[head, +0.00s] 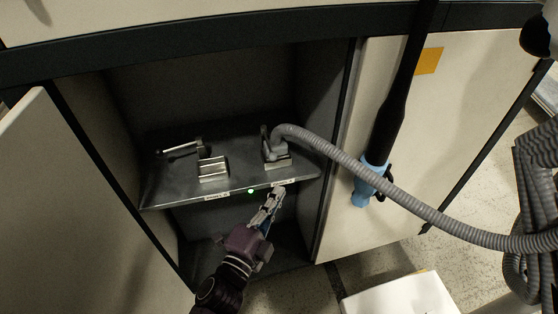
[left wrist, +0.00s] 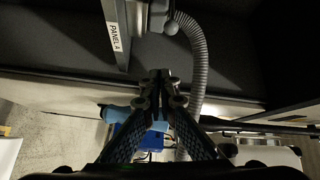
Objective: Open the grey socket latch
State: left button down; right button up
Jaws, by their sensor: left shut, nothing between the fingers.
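Two grey metal sockets sit on the shelf inside the open cabinet. The left socket (head: 213,168) is empty, with a lever-like latch (head: 180,149) sticking out to its left. The right socket (head: 278,161) has a grey corrugated hose (head: 335,155) in it and a dark upright piece, possibly its latch, at its back left (head: 265,137). In the left wrist view, a socket part (left wrist: 157,14) and the hose (left wrist: 195,55) show beyond the fingers. My left gripper (head: 276,192) is shut and empty, at the shelf's front edge just below the right socket; its fingertips (left wrist: 160,75) are apart from the socket.
The shelf (head: 240,180) has labels and a small green light on its front edge. An open cabinet door (head: 75,200) stands at left. A black wand with a blue part (head: 370,180) hangs before the right panel. A white box (head: 400,295) stands on the floor.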

aim_at(269, 144)
pick_arm(q)
jog(key=shift+d+r+m, duration=0.1)
jog(key=shift+r+m, duration=0.2)
jog(key=shift+r, duration=0.6)
jog(key=w+p, duration=0.2)
jog(key=w, duration=0.7)
jog(key=shift+w+p, duration=0.25)
jog(key=shift+p, duration=0.05)
jog(key=shift+d+f, duration=0.1)
jog(key=shift+a, duration=0.2)
